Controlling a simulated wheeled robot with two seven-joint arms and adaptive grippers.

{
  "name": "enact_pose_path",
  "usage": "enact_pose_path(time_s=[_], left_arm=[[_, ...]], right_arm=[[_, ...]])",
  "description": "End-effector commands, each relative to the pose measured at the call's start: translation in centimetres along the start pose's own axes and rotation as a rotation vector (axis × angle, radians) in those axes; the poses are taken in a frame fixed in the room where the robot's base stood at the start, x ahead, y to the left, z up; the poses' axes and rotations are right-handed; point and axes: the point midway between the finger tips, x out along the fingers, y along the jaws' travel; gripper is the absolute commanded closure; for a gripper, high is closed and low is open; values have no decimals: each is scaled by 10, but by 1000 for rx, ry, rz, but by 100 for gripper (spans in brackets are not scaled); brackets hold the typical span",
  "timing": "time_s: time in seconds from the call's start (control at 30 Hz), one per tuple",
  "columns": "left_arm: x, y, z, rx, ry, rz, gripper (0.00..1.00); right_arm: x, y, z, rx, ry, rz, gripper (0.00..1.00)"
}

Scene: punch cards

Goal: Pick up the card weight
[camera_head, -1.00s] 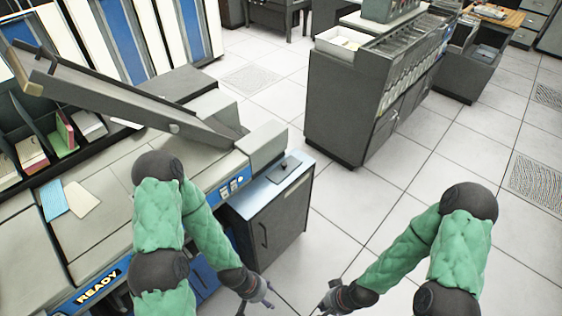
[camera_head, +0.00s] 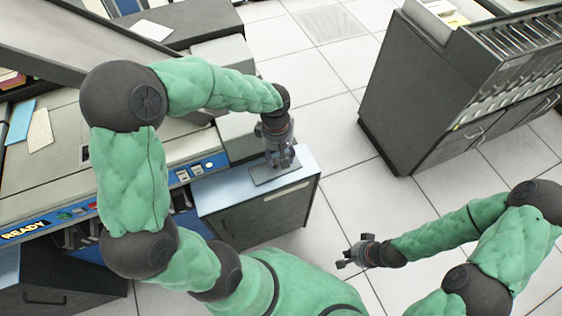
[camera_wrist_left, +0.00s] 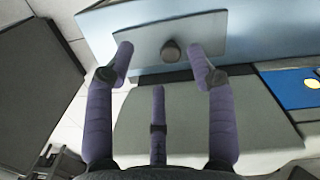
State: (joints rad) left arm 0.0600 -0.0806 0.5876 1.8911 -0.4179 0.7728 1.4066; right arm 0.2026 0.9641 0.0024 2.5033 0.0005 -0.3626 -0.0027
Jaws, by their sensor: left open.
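The card weight is a flat grey plate (camera_head: 264,179) with a round dark knob. It lies on the pale blue top of a low dark cabinet (camera_head: 210,200). In the left wrist view the plate (camera_wrist_left: 210,28) lies ahead, with its knob (camera_wrist_left: 171,51) between the fingertips. My left gripper (camera_head: 283,160) points down over the weight, its fingers spread; in the wrist view (camera_wrist_left: 160,55) they stand either side of the knob, with no clear contact visible. My right gripper (camera_head: 346,258) is open and empty over the floor, away from the cabinet.
The card machine with a READY sign (camera_head: 24,230) stands left, against the cabinet. Cards (camera_head: 40,130) lie on its top. A large dark card-file cabinet (camera_head: 430,90) stands at the right. The tiled floor (camera_head: 335,150) between is clear.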

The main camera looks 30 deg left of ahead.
Motion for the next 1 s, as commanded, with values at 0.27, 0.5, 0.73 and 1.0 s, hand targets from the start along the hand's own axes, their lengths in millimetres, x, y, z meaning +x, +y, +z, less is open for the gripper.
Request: enact_pose_path(time_s=[0.27, 0.5, 0.73, 1.0], left_arm=[[-20, -10, -16, -132, 60, -19, 44], [8, -11, -18, -135, 59, -22, 44], [33, -11, -20, -134, 60, -21, 44], [58, -11, -23, -134, 59, -21, 44]], right_arm=[[9, 3, 0, 0, -1, 0, 100], [20, 7, -1, 0, 0, 0, 100], [28, 10, -1, 0, 0, 0, 100], [42, 15, -2, 0, 0, 0, 100]])
